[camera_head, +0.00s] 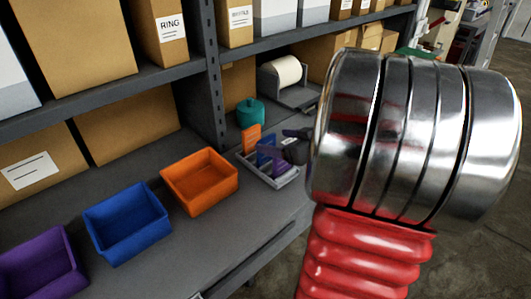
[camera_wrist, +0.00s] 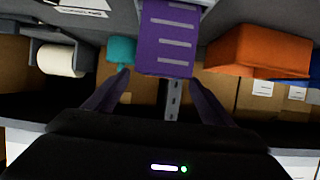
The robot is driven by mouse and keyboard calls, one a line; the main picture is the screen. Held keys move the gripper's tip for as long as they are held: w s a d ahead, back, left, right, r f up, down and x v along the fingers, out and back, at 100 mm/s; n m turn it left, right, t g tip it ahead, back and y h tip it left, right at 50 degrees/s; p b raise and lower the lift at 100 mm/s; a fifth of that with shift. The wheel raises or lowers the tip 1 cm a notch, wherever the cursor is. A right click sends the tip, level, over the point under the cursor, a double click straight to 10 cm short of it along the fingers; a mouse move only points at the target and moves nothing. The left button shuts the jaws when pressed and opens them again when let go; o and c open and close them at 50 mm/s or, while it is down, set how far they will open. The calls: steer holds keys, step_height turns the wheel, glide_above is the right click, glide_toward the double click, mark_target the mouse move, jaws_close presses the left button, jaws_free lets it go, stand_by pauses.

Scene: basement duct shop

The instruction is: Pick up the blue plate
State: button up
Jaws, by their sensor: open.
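A small grey tray (camera_head: 285,181) on the workbench holds upright plates. An orange plate (camera_head: 251,137) stands at the far left of the tray. A blue plate (camera_head: 265,150) stands beside it, partly covered. A purple plate (camera_head: 278,163) seems to stand closest to my gripper. In the wrist view a purple plate with pale slots (camera_wrist: 167,38) is ahead, filling the top middle, and I cannot make out the blue plate there. My gripper (camera_head: 294,146) is at the right side of the tray. In the wrist view my gripper (camera_wrist: 160,82) is open with nothing between its fingers.
Orange (camera_head: 200,181), blue (camera_head: 128,222) and purple (camera_head: 40,265) bins stand along the bench to the left. A shelf post (camera_head: 213,90) and boxes are behind.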

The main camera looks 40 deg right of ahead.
mark_target(268, 138)
steer(key=shift+x, duration=2.65)
steer(key=shift+c, duration=0.7)
steer(key=c, duration=1.3)
steer(key=shift+r, duration=0.15)
step_height(268, 138, up, 10)
steer(key=shift+f, duration=0.1)
